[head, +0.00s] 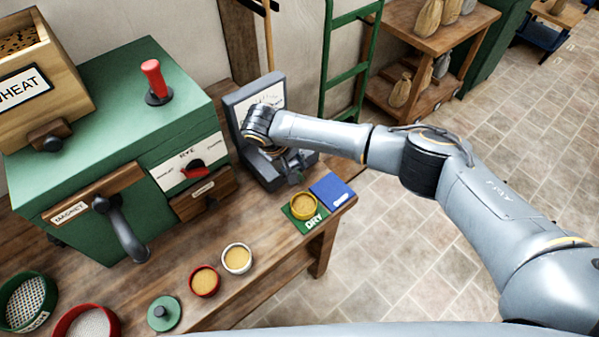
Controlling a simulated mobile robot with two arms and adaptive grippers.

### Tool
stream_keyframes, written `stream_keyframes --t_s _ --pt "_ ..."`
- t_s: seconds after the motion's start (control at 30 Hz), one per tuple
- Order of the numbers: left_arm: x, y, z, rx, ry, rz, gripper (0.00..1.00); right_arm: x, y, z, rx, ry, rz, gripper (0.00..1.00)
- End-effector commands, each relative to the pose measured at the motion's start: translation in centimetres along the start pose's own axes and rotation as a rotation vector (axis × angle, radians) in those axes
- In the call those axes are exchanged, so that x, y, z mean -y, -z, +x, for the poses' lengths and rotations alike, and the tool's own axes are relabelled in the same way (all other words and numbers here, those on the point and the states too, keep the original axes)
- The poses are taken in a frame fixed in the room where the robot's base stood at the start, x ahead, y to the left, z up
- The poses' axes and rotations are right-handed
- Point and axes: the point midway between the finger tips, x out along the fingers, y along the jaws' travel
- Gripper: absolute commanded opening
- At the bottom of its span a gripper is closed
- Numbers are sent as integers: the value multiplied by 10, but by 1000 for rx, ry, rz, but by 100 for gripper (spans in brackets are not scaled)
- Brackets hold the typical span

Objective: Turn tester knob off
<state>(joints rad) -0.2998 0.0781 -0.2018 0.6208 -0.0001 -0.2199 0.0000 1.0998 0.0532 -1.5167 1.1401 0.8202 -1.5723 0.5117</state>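The dark grey tester (237,112), with an upright back and a pale panel, stands at the bench's far right end beside the green machine. My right arm reaches across from the right, and its wrist covers much of the tester's front. My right gripper (294,171) points down at the tester's lower front. Its fingers are small and dark against the tester, so I cannot tell whether they are open or touching anything. The tester's knob is not clearly visible; the arm and gripper hide that area. My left gripper is not in view.
The green machine (120,90) has a red lever (152,78), a RYE dial (192,170) and a dark handle (122,232). A green DRY mat (293,220) with a yellow cup, a blue mat (333,189) and small bowls (205,281) lie along the wooden bench's front.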

Motion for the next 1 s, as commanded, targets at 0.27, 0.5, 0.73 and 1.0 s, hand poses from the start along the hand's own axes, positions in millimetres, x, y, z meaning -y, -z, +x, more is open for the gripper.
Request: stream_keyframes --t_s 0.27,0.5,0.73,1.0 --pt "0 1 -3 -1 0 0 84 1 0 46 2 1 0 36" --pt "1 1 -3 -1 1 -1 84 1 0 59 0 1 -2 36" --pt "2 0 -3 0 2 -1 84 1 0 59 -1 1 -2 34" --pt "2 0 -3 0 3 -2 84 1 0 59 -1 1 -2 0"
